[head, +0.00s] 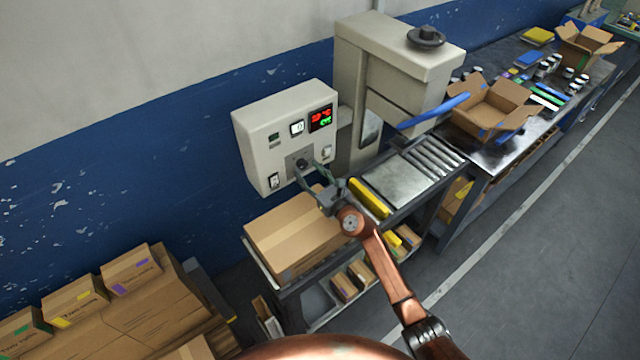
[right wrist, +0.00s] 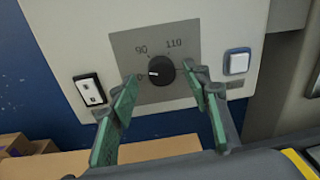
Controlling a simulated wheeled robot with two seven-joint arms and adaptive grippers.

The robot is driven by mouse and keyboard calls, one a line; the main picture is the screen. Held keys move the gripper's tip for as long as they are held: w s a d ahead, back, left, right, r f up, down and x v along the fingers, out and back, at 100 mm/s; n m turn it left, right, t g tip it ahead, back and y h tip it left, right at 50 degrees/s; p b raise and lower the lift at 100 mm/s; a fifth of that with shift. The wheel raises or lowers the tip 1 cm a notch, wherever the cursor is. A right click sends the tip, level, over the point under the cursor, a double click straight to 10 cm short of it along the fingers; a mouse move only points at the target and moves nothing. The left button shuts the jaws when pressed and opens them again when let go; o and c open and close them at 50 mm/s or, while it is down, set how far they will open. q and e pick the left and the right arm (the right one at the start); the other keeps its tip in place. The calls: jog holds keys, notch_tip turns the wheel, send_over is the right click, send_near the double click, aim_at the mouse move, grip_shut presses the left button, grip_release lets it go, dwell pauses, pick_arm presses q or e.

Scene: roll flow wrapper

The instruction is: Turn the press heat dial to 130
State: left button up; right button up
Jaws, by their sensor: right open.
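The heat dial (right wrist: 160,71) is a round black knob on a grey plate (right wrist: 128,45) of the white control box (head: 262,130). In the right wrist view its white mark points left, and the labels 90 and 110 show above it. A partly covered label shows at its left. The dial also shows small in the head view (head: 302,164). My right gripper (right wrist: 160,82) is open, with a green-padded finger on either side of the dial. I cannot tell whether the fingers touch it. My left gripper is not in view.
A rocker switch (right wrist: 90,90) sits left of the dial and a blue-rimmed button (right wrist: 237,62) right of it. A red and green display (head: 321,118) is above. A closed carton (head: 290,235) lies below the box. The press (head: 395,65) stands to the right.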

jog(key=v, duration=0.9)
jog(key=shift+s+d, duration=0.2)
jog(key=shift+s, duration=0.1)
jog(key=shift+d+f, duration=0.15)
